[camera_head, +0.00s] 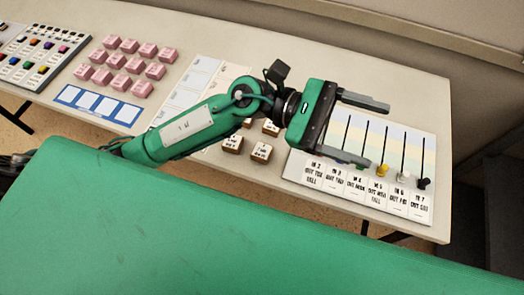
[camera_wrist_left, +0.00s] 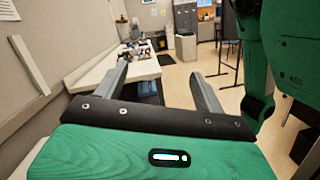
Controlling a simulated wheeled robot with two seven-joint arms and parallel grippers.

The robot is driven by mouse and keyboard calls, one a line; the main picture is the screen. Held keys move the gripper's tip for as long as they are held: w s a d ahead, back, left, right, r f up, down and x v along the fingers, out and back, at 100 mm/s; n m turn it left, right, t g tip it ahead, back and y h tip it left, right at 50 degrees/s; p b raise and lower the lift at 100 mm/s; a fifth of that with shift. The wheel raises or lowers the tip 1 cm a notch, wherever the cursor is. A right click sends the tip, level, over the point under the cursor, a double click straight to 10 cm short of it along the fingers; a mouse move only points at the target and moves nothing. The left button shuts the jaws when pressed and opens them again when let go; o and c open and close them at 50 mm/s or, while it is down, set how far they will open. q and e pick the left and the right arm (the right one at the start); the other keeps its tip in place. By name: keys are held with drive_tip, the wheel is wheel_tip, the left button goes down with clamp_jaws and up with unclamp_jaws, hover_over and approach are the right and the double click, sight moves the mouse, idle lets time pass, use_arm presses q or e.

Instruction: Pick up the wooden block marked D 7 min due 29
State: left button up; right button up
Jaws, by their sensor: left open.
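Several small wooden blocks with white labelled tops stand on the table just below my left forearm in the head view. Two in front are a left block (camera_head: 232,143) and a right block (camera_head: 262,152); behind them are another block (camera_head: 270,128) and one partly hidden by my arm (camera_head: 247,122). Their print is too small to read, so I cannot tell which is D. My left gripper (camera_head: 377,134) is open and empty, to the right of the blocks, over the slider board, pointing right. Its open fingers also show in the left wrist view (camera_wrist_left: 161,80), with no block between them.
A white slider board (camera_head: 310,168) with coloured stripes and knobs lies at the right of the table (camera_head: 400,80). Pink blocks (camera_head: 135,66), a blue-edged card (camera_head: 70,95) and a button panel (camera_head: 35,55) are left. White sheets (camera_head: 188,85) lie behind my forearm. A wall runs behind.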

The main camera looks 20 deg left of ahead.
use_arm(q)
wheel_tip(320, 180, down, 6)
drive_tip(key=s+f+m+g+y, duration=0.1)
drive_tip(key=m+y, duration=0.4)
drive_tip(key=m, duration=0.1)
drive_tip(key=m+t+y+p, duration=0.2)
drive_tip(key=m+t+y, duration=0.35)
drive_tip(key=y, duration=0.95)
hover_over(262, 150)
drive_tip(key=shift+m+g, duration=0.55)
drive_tip(key=shift+m, duration=0.2)
drive_tip(key=f, duration=1.7)
drive_tip(key=shift+w+a+f, duration=0.1)
drive_tip(key=shift+w+a, duration=0.05)
drive_tip(key=shift+w, duration=0.05)
drive_tip(key=shift+f, duration=0.25)
drive_tip(key=shift+s+f, duration=0.1)
drive_tip(key=shift+f, duration=0.35)
drive_tip(key=f+p, duration=0.2)
drive_tip(key=f, duration=0.1)
drive_tip(key=shift+s, duration=0.2)
drive_tip(key=shift+w+f, duration=0.1)
drive_tip(key=shift+f, duration=0.65)
drive_tip(key=c, duration=1.1)
